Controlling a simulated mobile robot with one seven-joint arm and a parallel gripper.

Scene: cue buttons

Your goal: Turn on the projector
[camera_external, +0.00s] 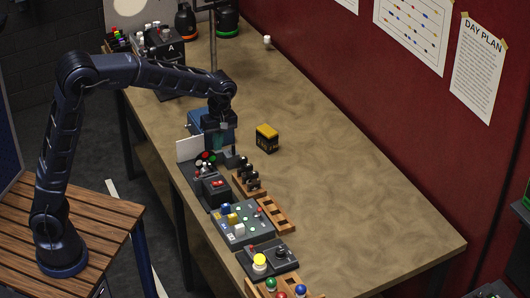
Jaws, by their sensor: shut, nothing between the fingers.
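I cannot tell for certain which device is the projector. A blue boxy device (201,121) stands on the long table, partly hidden behind my gripper. My gripper (224,126) points down at the near side of this device, small and dark in the picture. It is shut and empty. Whether its fingertips touch anything is too small to tell. Just below stands a dark panel with red and green round buttons (206,158), beside a white card (189,149). A grey box with a red switch (217,184) sits in front of that panel.
A control box with coloured keys (241,222), a yellow-button box (260,261) and wooden racks (275,215) line the table's left edge. A black-and-yellow box (267,138) stands right of my gripper. A thin pole (213,45) rises behind. The table's right side is mostly clear.

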